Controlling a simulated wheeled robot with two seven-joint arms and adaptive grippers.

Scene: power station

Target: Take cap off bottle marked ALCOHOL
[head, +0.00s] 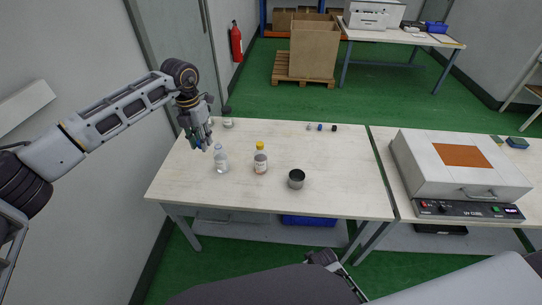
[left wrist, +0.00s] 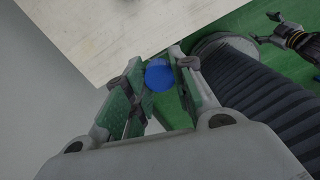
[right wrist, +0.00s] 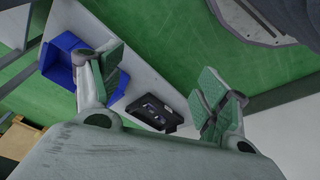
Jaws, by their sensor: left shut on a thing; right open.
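My left gripper (head: 199,143) is above the left end of the white table (head: 340,190). In the left wrist view its fingers are shut on a round blue cap (left wrist: 159,76). A clear bottle (head: 221,159) with a label stands upright just right of this gripper, apart from it. Its top looks pale, with no blue on it. A bottle with a yellow cap (head: 260,160) stands further right. The lettering on the labels is too small to read. My right gripper (right wrist: 160,97) is open and empty, low in front of the table.
A dark metal cup (head: 296,179) and a small dark-capped bottle (head: 227,120) stand on the table. Several small caps (head: 321,127) lie at its back edge. A UV curing box (head: 460,165) is on the right table. A blue bin (right wrist: 62,62) lies below the tabletop.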

